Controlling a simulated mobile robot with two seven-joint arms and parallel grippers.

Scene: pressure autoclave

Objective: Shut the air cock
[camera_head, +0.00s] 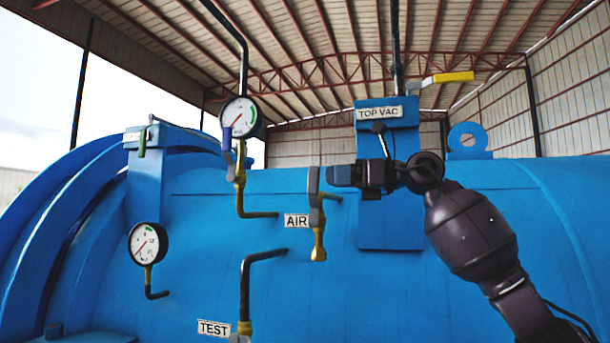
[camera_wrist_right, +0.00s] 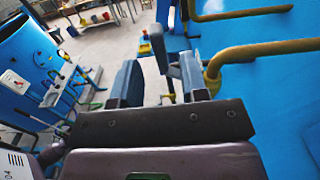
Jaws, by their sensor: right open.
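The air cock (camera_head: 318,215) is on the blue vessel beside the AIR label (camera_head: 296,220). It has a brass outlet pointing down and a grey lever (camera_head: 313,180) standing upright. My right gripper (camera_head: 338,175) is level with the lever, just to its right in the head view. In the right wrist view my right gripper (camera_wrist_right: 160,82) is open, its two fingers apart. The grey lever (camera_wrist_right: 160,50) shows just beyond and between the fingertips, nearer the right finger. I cannot tell whether it touches a finger. My left gripper is not in view.
A gauge on a brass pipe (camera_head: 240,117) rises left of the cock. The TEST pipe (camera_head: 245,285) bends up below it. The TOP VAC block (camera_head: 388,145) stands behind my right wrist. In the right wrist view a yellow pipe (camera_wrist_right: 260,50) passes close to the right finger.

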